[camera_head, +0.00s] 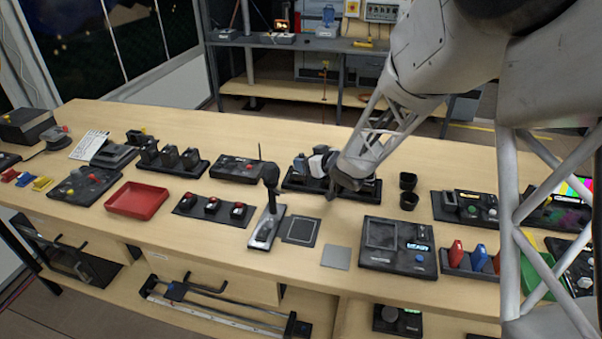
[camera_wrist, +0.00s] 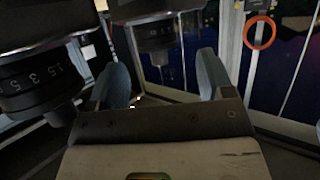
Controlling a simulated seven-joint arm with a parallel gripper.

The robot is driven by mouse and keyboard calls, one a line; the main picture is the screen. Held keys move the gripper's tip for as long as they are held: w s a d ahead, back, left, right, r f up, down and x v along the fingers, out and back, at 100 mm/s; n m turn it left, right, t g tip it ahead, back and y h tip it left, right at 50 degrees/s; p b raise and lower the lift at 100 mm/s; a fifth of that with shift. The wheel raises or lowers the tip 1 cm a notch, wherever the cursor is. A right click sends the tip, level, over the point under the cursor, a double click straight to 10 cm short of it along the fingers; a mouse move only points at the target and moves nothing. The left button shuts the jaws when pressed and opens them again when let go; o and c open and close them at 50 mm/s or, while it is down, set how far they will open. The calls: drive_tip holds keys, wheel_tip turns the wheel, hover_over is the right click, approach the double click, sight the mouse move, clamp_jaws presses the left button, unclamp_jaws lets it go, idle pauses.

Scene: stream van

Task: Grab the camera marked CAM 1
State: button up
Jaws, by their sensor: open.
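In the wrist view my gripper (camera_wrist: 161,78) is open, its two blue-grey fingers apart. A dark camera with a lens (camera_wrist: 157,38) shows beyond and between the fingers, apparently untouched. A second dark camera with a numbered lens ring (camera_wrist: 38,85) is close at the left, outside the left finger. In the head view a dark rack (camera_head: 298,184) holds small camera-like items, one blue-grey (camera_head: 300,164). The end of my arm is over the rack's right part and hides some of it. No CAM 1 marking is legible, so I cannot tell which camera bears it.
A black microphone on a stand (camera_head: 270,178) rises left of my arm. A red tray (camera_head: 137,201) and a rack of dark blocks (camera_head: 170,157) are farther left. A control panel (camera_head: 398,247) lies in front.

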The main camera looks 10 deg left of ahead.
sight(301, 157)
drive_tip(key=shift+x, duration=2.15)
drive_tip(key=shift+w, duration=0.15)
drive_tip(key=shift+r, duration=0.1)
clamp_jaws()
